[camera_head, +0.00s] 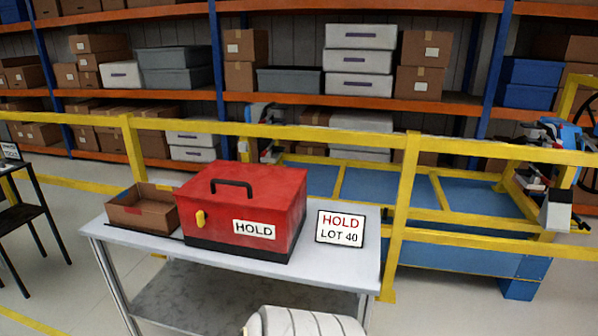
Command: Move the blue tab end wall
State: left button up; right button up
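An open brown carton (145,216) stands at the left end of the grey table (345,262). I cannot tell whether the blue mark is a tab on an end wall. The carton's floor is partly hidden by its near wall. A closed red case (250,200) labelled HOLD, with a black handle and a yellow latch, stands right beside the carton. Neither of my grippers shows in this view.
A HOLD LOT 40 sign (340,229) stands right of the case. A white ribbed part (303,322) shows at the bottom edge. A yellow rail (400,200) runs behind the table. Shelves with boxes fill the back. The table's front right is bare.

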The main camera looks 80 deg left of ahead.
aim_at(130, 196)
jog(key=l+u, duration=0.2)
jog(key=u, duration=3.7)
jog(key=i, duration=0.15)
